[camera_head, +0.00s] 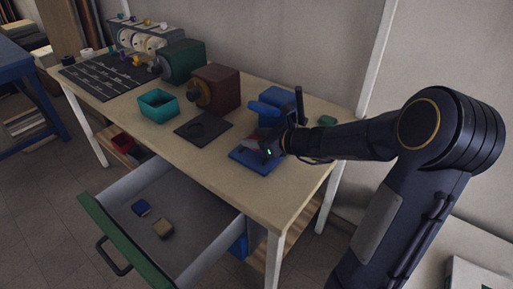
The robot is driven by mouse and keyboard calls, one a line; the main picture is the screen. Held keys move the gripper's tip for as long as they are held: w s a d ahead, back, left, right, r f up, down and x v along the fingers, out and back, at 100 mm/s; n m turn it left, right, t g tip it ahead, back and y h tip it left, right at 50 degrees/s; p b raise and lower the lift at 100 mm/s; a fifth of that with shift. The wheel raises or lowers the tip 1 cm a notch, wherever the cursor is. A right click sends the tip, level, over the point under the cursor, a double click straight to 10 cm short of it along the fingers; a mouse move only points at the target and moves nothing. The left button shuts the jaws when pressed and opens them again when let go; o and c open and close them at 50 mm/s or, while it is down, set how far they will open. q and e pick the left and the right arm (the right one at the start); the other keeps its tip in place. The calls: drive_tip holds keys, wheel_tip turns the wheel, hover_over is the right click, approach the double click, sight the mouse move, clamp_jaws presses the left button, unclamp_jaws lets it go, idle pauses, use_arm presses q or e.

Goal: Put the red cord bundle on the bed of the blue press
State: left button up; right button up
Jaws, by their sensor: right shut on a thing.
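The blue press (268,108) stands near the right end of the workbench, with its flat blue bed (247,160) in front and a dark upright lever at its right. My right gripper (262,148) reaches in from the right, low over the bed, and is shut on the red cord bundle (250,145). Only a small reddish part of the bundle shows at the left of the gripper; the rest is hidden. I cannot tell whether the bundle touches the bed. My left gripper is not in view.
A brown machine (217,88), a green machine (183,62), a dark plate (203,128) and a teal bin (157,105) stand left of the press. An open drawer (185,190) juts out in front with two small blocks inside. A small green item (327,120) lies right of the press.

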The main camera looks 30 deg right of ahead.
drive_tip(key=shift+f+b, duration=0.5)
drive_tip(key=shift+f, duration=1.15)
drive_tip(key=shift+f, duration=0.15)
drive_tip(key=o, duration=1)
drive_tip(key=shift+o, duration=0.2)
